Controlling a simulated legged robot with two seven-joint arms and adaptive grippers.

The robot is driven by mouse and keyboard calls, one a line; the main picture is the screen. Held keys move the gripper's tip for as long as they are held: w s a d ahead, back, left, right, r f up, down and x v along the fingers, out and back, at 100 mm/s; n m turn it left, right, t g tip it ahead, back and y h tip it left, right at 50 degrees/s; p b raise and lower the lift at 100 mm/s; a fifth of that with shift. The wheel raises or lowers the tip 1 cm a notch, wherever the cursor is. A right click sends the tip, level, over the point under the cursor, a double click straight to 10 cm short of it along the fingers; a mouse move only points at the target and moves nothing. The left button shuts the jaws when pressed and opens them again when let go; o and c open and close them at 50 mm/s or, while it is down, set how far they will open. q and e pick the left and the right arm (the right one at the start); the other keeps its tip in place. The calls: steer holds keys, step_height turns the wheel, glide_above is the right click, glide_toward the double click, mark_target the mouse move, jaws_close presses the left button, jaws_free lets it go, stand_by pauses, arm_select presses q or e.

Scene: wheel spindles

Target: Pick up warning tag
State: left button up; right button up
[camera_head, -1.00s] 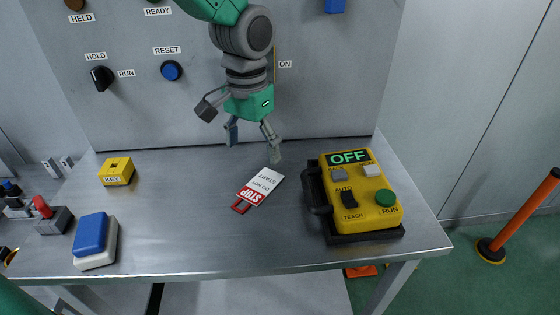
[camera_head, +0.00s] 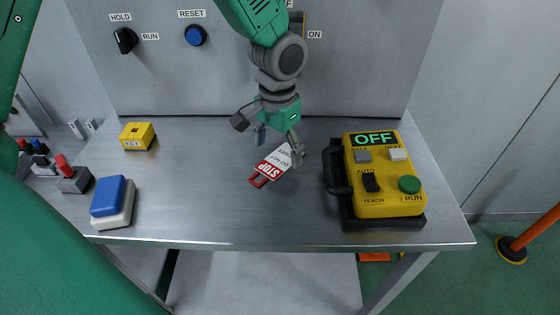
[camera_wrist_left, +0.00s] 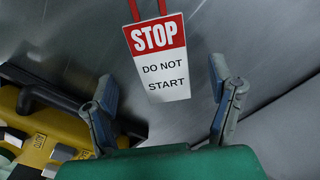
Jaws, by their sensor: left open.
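The warning tag (camera_head: 272,166) lies on the metal table, a white card with a red STOP band and a red loop at its near end. In the left wrist view the tag (camera_wrist_left: 160,65) reads STOP, DO NOT START, and its white end points between my fingers. My left gripper (camera_head: 278,148) is open above the tag's white end, one finger on each side of it in the head view. In the wrist view the left gripper's fingers (camera_wrist_left: 168,95) stand apart with nothing between their pads but the tag's end beyond. My right gripper is not in view.
A yellow control pendant (camera_head: 384,185) with a black handle stands right of the tag. A yellow key block (camera_head: 138,136) and a blue-and-white block (camera_head: 113,202) lie at the left. An upright panel (camera_head: 350,60) rises behind the table. The table between is clear.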

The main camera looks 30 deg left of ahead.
mark_target(278, 162)
arm_select(q)
step_height(278, 162, down, 3)
steer(key=shift+w+r, duration=0.1)
steer(key=shift+w, duration=0.05)
steer(key=shift+a, duration=0.1)
steer(key=c, duration=1.1)
steer(key=shift+r, duration=0.15)
steer(key=shift+c, duration=0.2)
step_height(278, 162, up, 10)
steer(key=shift+p, duration=0.45)
